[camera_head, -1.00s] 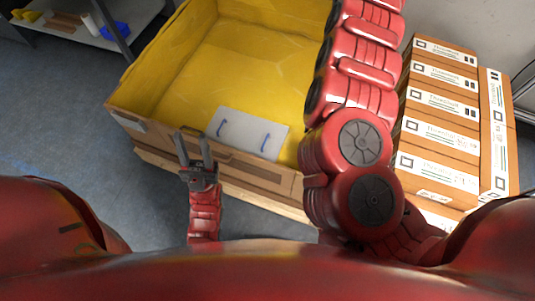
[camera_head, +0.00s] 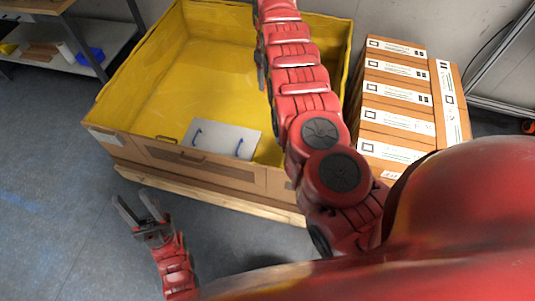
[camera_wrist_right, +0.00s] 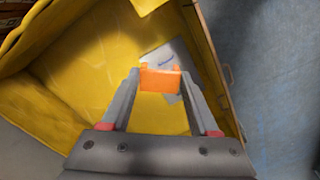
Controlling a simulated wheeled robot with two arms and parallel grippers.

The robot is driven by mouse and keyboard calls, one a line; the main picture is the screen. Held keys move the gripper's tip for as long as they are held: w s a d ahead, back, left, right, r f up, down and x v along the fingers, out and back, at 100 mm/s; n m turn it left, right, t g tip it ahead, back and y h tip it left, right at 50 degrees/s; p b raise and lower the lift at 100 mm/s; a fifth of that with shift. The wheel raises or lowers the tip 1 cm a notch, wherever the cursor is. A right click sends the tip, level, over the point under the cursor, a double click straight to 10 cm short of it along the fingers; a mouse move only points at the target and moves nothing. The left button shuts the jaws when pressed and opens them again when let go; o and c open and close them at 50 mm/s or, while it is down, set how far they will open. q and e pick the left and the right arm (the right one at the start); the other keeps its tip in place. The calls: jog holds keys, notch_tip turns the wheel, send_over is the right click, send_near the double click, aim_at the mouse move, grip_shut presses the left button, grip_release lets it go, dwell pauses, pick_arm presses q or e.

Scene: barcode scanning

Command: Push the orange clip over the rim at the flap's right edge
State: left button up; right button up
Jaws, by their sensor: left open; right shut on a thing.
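An orange clip (camera_wrist_right: 160,79) is held between the fingertips of my right gripper (camera_wrist_right: 161,82) in the right wrist view, with the yellow-lined bin below and behind it. In the head view my right arm reaches over the bin, and its gripper and the clip are hidden. The flap may be the front panel (camera_head: 205,168) of the bin, but I cannot tell; the rim (camera_head: 330,17) is yellow-lined. My left gripper (camera_head: 133,203) is open and empty, in front of the bin's left front corner and apart from it.
A grey-white board (camera_head: 222,139) with two blue handles lies inside the bin near its front. Several stacked cartons (camera_head: 400,95) stand right of the bin. A shelf (camera_head: 100,40) with small items is at the far left. The floor (camera_head: 60,200) at left is clear.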

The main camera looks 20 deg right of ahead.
jog(key=s+a+f+n, duration=0.1)
jog(key=s+f+n, duration=0.1)
jog(key=s+f, duration=0.2)
jog(key=s+a+f+n+p, duration=0.1)
jog(key=s+f, duration=0.4)
jog(key=f, duration=0.6)
jog(key=s+a+f+n, duration=0.3)
jog(key=s+f+n, duration=0.1)
jog(key=f, duration=0.4)
jog(key=shift+s+f+p, duration=0.15)
jog(key=shift+s+p, duration=0.15)
jog(key=shift+p, duration=0.1)
jog(key=shift+f+b, duration=1.25)
jog(key=shift+f, duration=1)
jog(key=shift+f+b, duration=0.8)
jog(key=shift+f, duration=0.35)
jog(key=o, duration=1.4)
jog(key=shift+r, duration=0.1)
